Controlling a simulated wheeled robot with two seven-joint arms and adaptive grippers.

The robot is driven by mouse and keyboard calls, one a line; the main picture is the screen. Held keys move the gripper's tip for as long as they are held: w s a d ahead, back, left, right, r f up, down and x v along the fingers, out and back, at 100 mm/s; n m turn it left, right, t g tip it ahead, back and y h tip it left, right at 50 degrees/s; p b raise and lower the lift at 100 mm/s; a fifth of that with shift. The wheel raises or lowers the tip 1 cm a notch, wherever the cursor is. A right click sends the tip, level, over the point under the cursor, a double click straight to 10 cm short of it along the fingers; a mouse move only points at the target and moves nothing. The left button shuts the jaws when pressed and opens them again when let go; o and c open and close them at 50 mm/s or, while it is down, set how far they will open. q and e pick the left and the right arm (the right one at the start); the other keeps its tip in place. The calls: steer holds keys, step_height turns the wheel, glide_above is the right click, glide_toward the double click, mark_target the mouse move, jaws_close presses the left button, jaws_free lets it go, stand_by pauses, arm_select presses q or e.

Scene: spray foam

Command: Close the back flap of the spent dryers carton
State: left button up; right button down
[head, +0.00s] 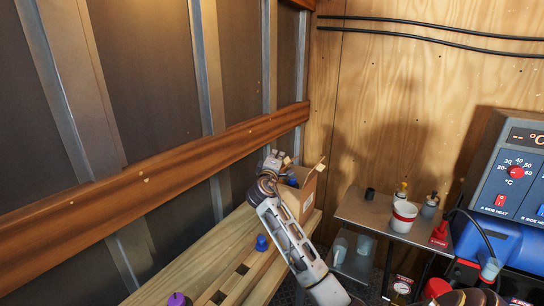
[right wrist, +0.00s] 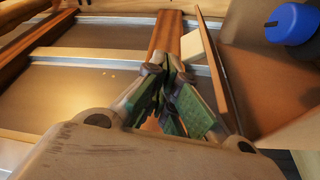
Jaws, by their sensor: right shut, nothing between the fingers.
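The cardboard carton (head: 308,200) stands at the far end of the wooden bench, close to the wall corner. A flap (head: 319,168) sticks up at its right side. My right gripper (head: 275,163) is over the carton's left back part and hides much of its top. In the right wrist view the gripper (right wrist: 168,80) has its fingers together, with nothing held. The carton (right wrist: 270,75) lies just right of the fingers, with a thin brown panel (right wrist: 212,65) beside them. I cannot tell whether they touch. My left gripper is not in view.
A blue cap (head: 262,243) and a purple one (head: 178,299) are on the slotted bench (head: 200,270). The stud wall (head: 150,190) is close on the left.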

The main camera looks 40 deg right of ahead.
steer(key=shift+s+d+f, duration=0.25)
steer(key=shift+s+f, duration=0.1)
steer(key=shift+s, duration=0.25)
steer(key=shift+s+d+f, duration=0.25)
steer(key=shift+s+f, duration=0.1)
steer(key=shift+s, duration=0.2)
steer(key=shift+s+d+f+b, duration=0.2)
steer(key=shift+s+f+b, duration=0.2)
steer(key=shift+s, duration=0.05)
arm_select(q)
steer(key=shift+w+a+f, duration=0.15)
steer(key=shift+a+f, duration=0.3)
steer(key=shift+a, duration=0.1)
arm_select(e)
steer(key=shift+s+f, duration=0.1)
steer(key=shift+f, duration=0.05)
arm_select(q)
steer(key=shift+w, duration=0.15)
arm_select(e)
glide_toward(286, 165)
steer(key=s+a, duration=0.1)
steer(key=s+a+r, duration=0.1)
steer(key=shift+s+a, duration=0.35)
